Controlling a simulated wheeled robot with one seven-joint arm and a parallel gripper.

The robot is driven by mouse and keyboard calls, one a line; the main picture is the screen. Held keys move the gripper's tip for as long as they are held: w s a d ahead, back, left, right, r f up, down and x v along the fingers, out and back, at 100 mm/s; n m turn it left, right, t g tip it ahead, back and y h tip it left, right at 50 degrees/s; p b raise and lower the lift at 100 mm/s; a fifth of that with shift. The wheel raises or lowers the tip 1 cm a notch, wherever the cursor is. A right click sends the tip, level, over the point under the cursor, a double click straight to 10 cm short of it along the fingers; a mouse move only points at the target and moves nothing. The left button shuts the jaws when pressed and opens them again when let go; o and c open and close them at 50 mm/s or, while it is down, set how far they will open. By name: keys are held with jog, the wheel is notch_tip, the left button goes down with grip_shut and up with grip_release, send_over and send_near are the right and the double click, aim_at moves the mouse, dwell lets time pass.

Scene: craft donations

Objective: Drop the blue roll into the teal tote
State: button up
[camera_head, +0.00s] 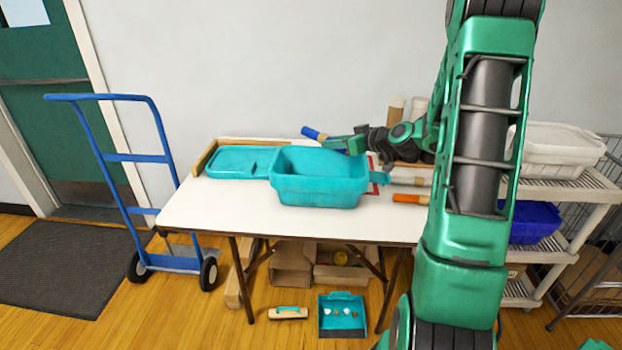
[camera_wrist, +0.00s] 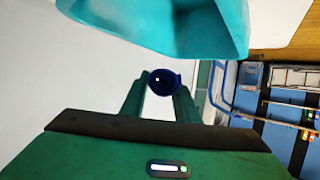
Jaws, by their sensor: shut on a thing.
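The blue roll (camera_head: 311,132) shows at the far side of the table, above and behind the teal tote's back rim. My gripper (camera_head: 333,143) is shut on it, with part of the roll sticking out to the left. In the wrist view the roll (camera_wrist: 163,82) is seen end-on, as a dark round end between the two fingertips (camera_wrist: 161,98). The open teal tote (camera_head: 318,192) stands upright on the white table; its inner floor is mostly hidden. Its side looms large at the top of the wrist view (camera_wrist: 175,28).
A teal lid (camera_head: 238,160) lies left of the tote. An orange roll (camera_head: 410,198) and a tan roll (camera_head: 408,181) lie to its right on the table (camera_head: 230,205). Upright rolls (camera_head: 396,110) stand behind. A shelf cart with a white bin (camera_head: 560,150) is at the right, a blue hand truck (camera_head: 135,158) at the left.

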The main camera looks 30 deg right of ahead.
jog(key=shift+f, duration=0.7)
jog(key=o, duration=1.1)
jog(key=v, duration=1)
jog(key=shift+s+d, duration=0.1)
jog(key=shift+s, duration=0.3)
